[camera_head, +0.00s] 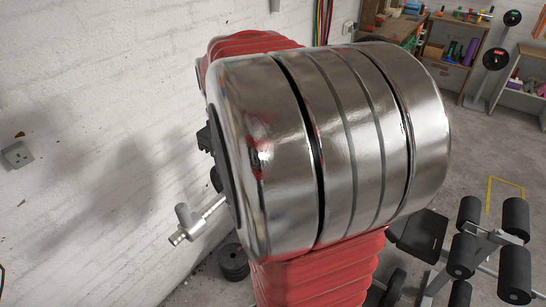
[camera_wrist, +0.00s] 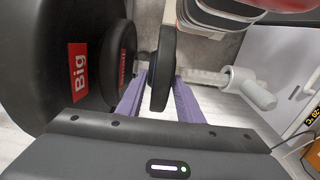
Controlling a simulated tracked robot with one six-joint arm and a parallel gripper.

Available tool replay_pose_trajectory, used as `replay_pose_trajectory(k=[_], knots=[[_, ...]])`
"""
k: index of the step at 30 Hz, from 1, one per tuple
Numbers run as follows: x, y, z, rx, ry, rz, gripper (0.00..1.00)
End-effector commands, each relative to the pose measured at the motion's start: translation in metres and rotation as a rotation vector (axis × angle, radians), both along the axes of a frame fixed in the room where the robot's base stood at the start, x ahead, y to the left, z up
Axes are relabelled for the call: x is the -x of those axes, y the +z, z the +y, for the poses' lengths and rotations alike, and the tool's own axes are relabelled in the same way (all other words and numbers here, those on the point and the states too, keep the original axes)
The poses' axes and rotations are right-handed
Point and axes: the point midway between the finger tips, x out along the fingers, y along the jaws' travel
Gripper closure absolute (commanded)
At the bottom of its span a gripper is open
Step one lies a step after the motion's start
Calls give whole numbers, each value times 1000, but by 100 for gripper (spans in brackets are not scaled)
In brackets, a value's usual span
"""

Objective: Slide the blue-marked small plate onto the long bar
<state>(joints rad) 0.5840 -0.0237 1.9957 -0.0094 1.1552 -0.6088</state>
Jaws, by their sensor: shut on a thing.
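In the wrist view, my gripper (camera_wrist: 160,78) has purple fingers shut on a small black plate (camera_wrist: 163,62), which stands edge-on between them. Its faces are turned away, so no blue mark shows. The silver long bar (camera_wrist: 208,77) runs out to the right of this plate to a grey collar (camera_wrist: 250,88). The bar lines up with the plate's middle, but I cannot tell whether it passes through the hole. In the head view, the bar end (camera_head: 208,210) with its collar sticks out at left.
At left in the wrist view are a large black plate (camera_wrist: 38,75) labelled "Big" in red and a smaller red-labelled plate (camera_wrist: 118,42). In the head view, plates (camera_head: 233,262) lie on the floor, a padded bench frame (camera_head: 470,240) stands right, and a white wall is close left.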

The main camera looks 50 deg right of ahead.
Motion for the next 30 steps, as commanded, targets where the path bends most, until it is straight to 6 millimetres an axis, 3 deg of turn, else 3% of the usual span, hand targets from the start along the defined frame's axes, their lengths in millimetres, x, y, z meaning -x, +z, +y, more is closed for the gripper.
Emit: replay_pose_trajectory(k=[1,30], knots=[[3,-20,2,-15,-1,23,100],[11,-12,1,-31,1,18,100]])
